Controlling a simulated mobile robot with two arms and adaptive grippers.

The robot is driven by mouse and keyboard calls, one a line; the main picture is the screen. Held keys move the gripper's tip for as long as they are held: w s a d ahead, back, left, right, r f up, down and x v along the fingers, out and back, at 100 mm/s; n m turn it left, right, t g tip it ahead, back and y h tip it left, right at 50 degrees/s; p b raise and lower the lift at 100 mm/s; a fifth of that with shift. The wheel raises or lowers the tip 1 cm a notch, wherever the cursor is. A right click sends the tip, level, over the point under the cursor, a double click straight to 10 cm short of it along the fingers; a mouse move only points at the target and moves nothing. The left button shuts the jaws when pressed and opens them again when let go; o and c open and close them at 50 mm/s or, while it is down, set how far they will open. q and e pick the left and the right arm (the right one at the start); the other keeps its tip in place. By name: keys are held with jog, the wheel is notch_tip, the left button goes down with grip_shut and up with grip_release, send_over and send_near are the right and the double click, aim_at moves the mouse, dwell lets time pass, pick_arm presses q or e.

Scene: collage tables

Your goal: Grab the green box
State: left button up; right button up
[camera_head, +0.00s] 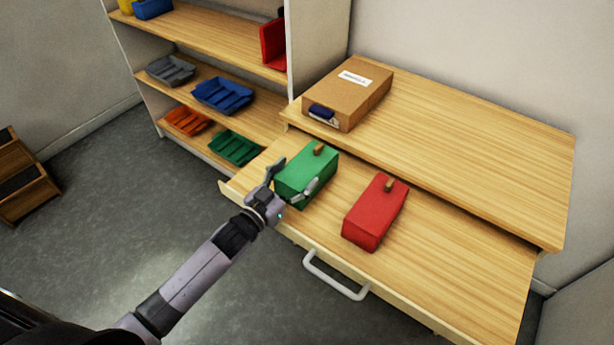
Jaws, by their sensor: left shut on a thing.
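A green box (309,172) with a small wooden knob on top stands at the left end of the lower, pulled-out wooden surface (440,250). My left gripper (290,184) reaches it from the front left. One finger is at its left side and the other across its front right, and the gripper is shut on the box. The box seems to rest on the surface; I cannot tell whether it is lifted. My right gripper is not in view.
A similar red box (375,212) stands close to the right. A cardboard box (348,93) lies on the higher tabletop behind. A shelf at the back left holds blue (222,95), grey, orange and green trays. A white handle (335,275) sticks out in front.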

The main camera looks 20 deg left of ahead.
pick_arm(q)
jog(key=c, duration=0.5)
jog(key=shift+c, duration=0.2)
jog(key=shift+r, duration=0.1)
